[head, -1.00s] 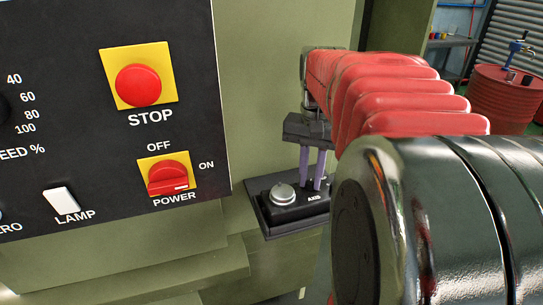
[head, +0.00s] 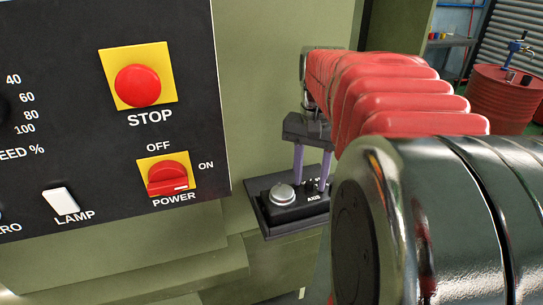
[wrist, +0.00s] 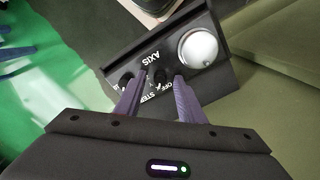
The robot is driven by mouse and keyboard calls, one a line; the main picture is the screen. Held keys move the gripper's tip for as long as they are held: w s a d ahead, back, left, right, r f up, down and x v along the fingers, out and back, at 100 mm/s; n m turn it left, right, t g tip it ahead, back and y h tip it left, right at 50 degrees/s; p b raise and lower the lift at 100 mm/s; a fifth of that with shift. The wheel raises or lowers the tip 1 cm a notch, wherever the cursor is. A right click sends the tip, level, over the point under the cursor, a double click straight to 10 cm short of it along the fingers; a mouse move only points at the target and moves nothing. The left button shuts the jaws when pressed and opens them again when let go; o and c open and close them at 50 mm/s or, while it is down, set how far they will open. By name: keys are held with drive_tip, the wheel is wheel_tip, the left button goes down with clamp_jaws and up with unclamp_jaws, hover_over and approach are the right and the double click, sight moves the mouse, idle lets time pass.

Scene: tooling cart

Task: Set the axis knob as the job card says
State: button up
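A small black control box (head: 295,208) labelled AXIS sits on a ledge right of the main panel. It bears a silver handwheel or large knob (head: 283,194). The wrist view shows the silver piece (wrist: 198,48), the AXIS lettering and small OFF and STEP marks. A small black knob (wrist: 160,75) lies between my fingertips, partly hidden; another dark knob (wrist: 127,79) shows beside the left finger. My gripper (head: 311,178) points down over the box with its purple fingers apart. In the wrist view my gripper (wrist: 160,77) is open; I cannot tell whether it touches a knob. The knob settings are unreadable, and no job card is visible.
The main panel (head: 110,110) at left has a red STOP button (head: 138,86), a red POWER switch (head: 168,178) and a white LAMP switch (head: 61,201). A red drum (head: 500,95) stands far at the back right.

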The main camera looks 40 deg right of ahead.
sight(310, 182)
wheel_tip(310, 182, up, 14)
drive_tip(key=shift+f, duration=0.15)
idle(0.6)
idle(0.5)
